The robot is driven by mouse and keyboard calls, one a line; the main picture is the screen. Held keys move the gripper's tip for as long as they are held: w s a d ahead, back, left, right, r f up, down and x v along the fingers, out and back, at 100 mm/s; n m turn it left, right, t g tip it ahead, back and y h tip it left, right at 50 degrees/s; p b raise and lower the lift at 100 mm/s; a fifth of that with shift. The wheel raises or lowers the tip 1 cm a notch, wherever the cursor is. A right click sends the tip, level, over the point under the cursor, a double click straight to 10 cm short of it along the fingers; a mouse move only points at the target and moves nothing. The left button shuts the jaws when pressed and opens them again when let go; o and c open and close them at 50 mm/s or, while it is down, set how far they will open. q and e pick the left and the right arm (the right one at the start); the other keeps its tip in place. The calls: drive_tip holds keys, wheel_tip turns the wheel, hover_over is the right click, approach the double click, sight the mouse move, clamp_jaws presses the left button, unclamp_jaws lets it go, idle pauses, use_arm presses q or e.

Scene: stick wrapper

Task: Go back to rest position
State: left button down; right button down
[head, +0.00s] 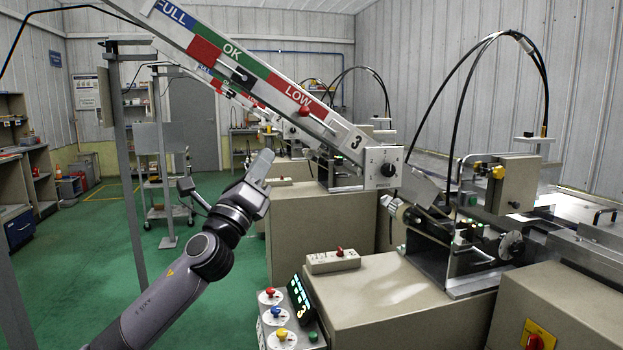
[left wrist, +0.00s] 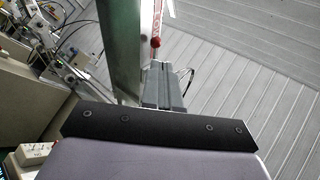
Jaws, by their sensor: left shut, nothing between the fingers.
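My left gripper (head: 261,166) is raised in the middle of the head view, with my grey arm coming up from the lower left. Its fingers are shut with nothing between them and point up, just below the slanted feed chute (head: 233,62) marked FULL, OK and LOW. In the left wrist view the shut fingers (left wrist: 163,86) show beyond the dark wrist plate, with a red knob (left wrist: 155,42) past them. My right gripper is in neither view.
The wrapper machine (head: 465,220) numbered 3 stands at the right on a beige cabinet (head: 400,295). A control panel (head: 287,318) with coloured buttons is at its front left corner. A metal post (head: 124,170) stands left of my arm. Green floor (head: 90,265) is open at the left.

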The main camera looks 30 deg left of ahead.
use_arm(q)
drive_tip(key=s+d+f+n+g+h+p, duration=0.1)
drive_tip(key=d+f+n+g, duration=0.2)
drive_tip(key=f, duration=0.7)
drive_tip(key=s+d+f+n+g+h, duration=0.1)
drive_tip(key=d+f+n+g, duration=0.2)
drive_tip(key=f, duration=0.7)
drive_tip(key=s+d+f+n+g+h+p, duration=0.1)
drive_tip(key=d+f+n, duration=0.3)
drive_tip(key=f, duration=0.7)
drive_tip(key=s+d+f+n+g+h, duration=0.1)
drive_tip(key=s+d+f+n+g, duration=0.1)
drive_tip(key=s+d+f+n, duration=0.2)
drive_tip(key=s+d+f+n+g+h+p, duration=0.1)
drive_tip(key=s+d+f+n+g, duration=0.2)
drive_tip(key=s+f+n, duration=0.3)
drive_tip(key=s+d+f+n+g+h, duration=0.1)
drive_tip(key=s+d+f+n, duration=0.3)
drive_tip(key=s+f, duration=0.6)
drive_tip(key=shift+s+d+n+g, duration=0.4)
drive_tip(key=shift+s+d+g, duration=0.2)
drive_tip(key=shift+d+g, duration=0.15)
